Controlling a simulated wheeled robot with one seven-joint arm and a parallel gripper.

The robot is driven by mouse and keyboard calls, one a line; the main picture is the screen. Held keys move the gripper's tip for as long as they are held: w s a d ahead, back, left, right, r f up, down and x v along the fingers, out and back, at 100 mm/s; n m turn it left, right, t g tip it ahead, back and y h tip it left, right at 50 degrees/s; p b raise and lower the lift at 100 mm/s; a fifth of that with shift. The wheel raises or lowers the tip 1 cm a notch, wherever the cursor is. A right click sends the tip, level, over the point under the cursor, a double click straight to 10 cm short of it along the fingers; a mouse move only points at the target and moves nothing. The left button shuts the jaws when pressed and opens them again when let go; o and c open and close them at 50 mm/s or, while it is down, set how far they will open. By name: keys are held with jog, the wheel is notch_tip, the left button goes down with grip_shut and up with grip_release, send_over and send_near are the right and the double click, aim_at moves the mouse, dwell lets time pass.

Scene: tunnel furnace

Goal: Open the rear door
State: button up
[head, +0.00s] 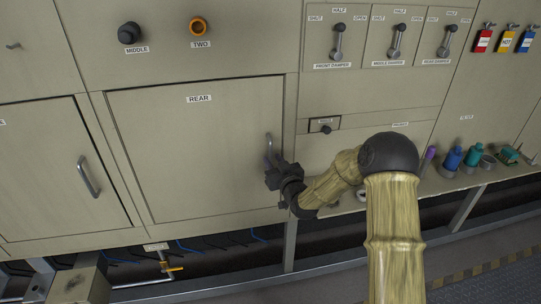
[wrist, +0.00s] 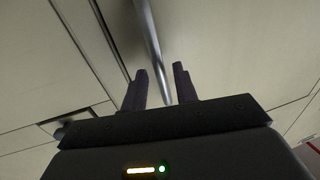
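The rear door (head: 190,150) is a beige panel labelled REAR, and it looks shut, flush with the furnace front. Its metal bar handle (head: 268,142) stands near the door's right edge. My gripper (head: 271,172) is at the lower part of this handle. In the wrist view the handle (wrist: 150,40) runs down from the top edge to between the two dark fingers. The fingers (wrist: 163,85) are apart, with a gap on view on each side of the bar. Whether a finger touches the bar cannot be told.
Another door with a handle (head: 88,177) is at the left. Damper levers (head: 338,42) and knobs are on the panels above. A ledge at the right holds several small coloured items, including a blue one (head: 453,158). Pipes and a frame leg (head: 290,245) are below.

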jog(key=shift+x, duration=1.4)
jog(key=shift+c, duration=0.2)
grip_shut()
jog(key=shift+s+d+f, duration=0.1)
